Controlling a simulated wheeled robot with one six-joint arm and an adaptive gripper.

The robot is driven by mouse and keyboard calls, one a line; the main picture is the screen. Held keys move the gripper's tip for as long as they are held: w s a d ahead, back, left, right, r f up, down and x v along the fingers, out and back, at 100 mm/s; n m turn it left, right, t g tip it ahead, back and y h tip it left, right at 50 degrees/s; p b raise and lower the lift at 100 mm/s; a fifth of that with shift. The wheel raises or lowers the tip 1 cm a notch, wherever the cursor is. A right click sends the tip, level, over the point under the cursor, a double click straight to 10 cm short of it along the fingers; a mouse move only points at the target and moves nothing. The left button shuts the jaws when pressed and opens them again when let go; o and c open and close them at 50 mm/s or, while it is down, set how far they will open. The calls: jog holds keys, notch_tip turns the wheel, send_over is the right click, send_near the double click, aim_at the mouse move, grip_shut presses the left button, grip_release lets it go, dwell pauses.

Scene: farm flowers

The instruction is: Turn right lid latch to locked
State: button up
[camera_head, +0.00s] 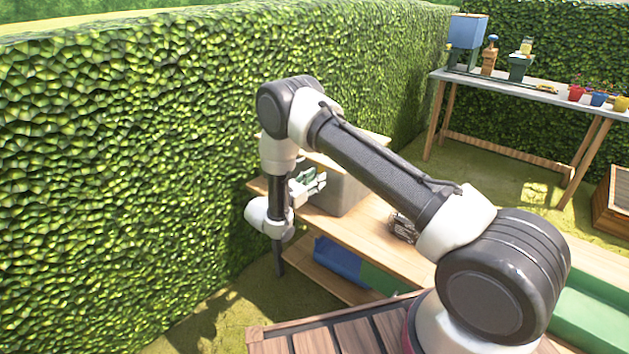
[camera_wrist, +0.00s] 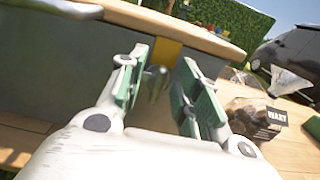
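A grey box (camera_head: 345,188) with a pale wooden lid (camera_head: 372,143) stands on a wooden bench. In the wrist view, its grey wall (camera_wrist: 50,65) and lid edge (camera_wrist: 195,37) lie ahead. A yellow plate (camera_wrist: 166,50) sits on the wall below the lid, with a shiny rounded metal piece (camera_wrist: 157,82), apparently the latch, in front of it. My gripper (camera_wrist: 165,60) is open, its green-padded fingers on either side of the metal piece. I cannot tell whether either finger touches it. In the head view my gripper (camera_head: 312,183) is beside the box, and the latch is hidden.
A clear bag with a dark label (camera_wrist: 262,118) lies on the bench right of the box; it also shows in the head view (camera_head: 403,227). A blue bin (camera_head: 338,261) is under the bench. A tall hedge (camera_head: 130,150) rises at left. A table with pots (camera_head: 540,88) stands behind.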

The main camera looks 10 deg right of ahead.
grip_shut()
jog(key=shift+m, duration=0.3)
jog(key=shift+s+d+f+m, duration=0.15)
jog(key=shift+s+f+m, duration=0.05)
jog(key=shift+m, duration=2.65)
jog(key=shift+s+d+f+m, duration=0.15)
jog(key=shift+f+m, duration=0.1)
jog(key=shift+m, duration=2.65)
jog(key=shift+s+d+f+m, duration=0.1)
jog(key=shift+s+f+m, duration=0.1)
jog(key=shift+m, duration=2.65)
